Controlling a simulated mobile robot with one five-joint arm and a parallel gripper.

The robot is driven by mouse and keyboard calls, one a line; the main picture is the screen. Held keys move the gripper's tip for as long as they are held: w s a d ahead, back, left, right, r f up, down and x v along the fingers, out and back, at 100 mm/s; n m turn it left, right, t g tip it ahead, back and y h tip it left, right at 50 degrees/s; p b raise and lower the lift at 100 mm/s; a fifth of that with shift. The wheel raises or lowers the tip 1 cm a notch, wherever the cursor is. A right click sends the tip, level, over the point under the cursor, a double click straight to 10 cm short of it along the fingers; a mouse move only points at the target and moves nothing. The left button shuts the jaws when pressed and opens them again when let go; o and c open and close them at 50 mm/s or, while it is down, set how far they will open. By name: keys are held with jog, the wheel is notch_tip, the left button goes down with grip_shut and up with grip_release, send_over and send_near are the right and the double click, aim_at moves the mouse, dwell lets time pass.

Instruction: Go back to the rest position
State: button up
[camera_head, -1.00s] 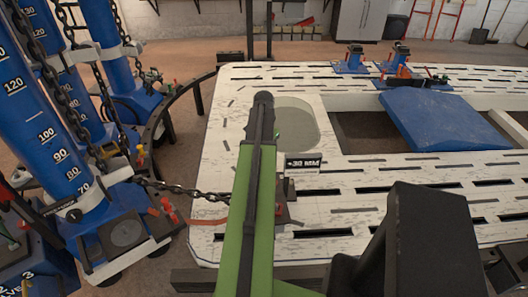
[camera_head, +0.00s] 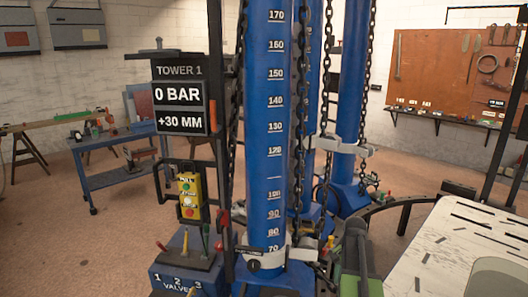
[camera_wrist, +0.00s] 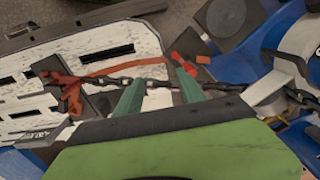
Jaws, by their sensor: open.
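My gripper (camera_wrist: 160,75) shows in the wrist view as two green fingers, apart and with nothing between them that I can see held. A dark chain (camera_wrist: 155,83) runs across behind the fingertips; I cannot tell if they touch it. A red hook (camera_wrist: 68,92) lies at the chain's left end on the white slotted bench (camera_wrist: 110,42). An orange-red strap (camera_wrist: 112,66) lies above the chain. In the head view only part of my green arm shows at the bottom right, and the fingers cannot be made out.
Blue tower 1 (camera_head: 266,150) with hanging chains stands in the middle. Its display (camera_head: 180,95) reads 0 BAR, +30 MM. A valve box (camera_head: 188,270) and yellow pendant (camera_head: 189,195) stand left of it. The white bench (camera_head: 440,260) is at lower right. A blue cart (camera_head: 115,180) stands behind left.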

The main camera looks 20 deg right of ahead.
jog(key=w+a+n, duration=0.2)
jog(key=w+a, duration=0.1)
jog(key=a, duration=0.5)
jog(key=w+a+n, duration=0.1)
jog(key=w+a, duration=0.2)
jog(key=a, duration=0.4)
jog(key=s+a+n, duration=0.2)
jog(key=a+n, duration=0.3)
jog(key=a, duration=0.7)
jog(key=s+a+n, duration=0.1)
jog(key=a+n, duration=0.4)
jog(key=a, duration=0.7)
jog(key=shift+s+a, duration=0.3)
jog(key=shift+s, duration=0.05)
jog(key=shift+c, duration=0.3)
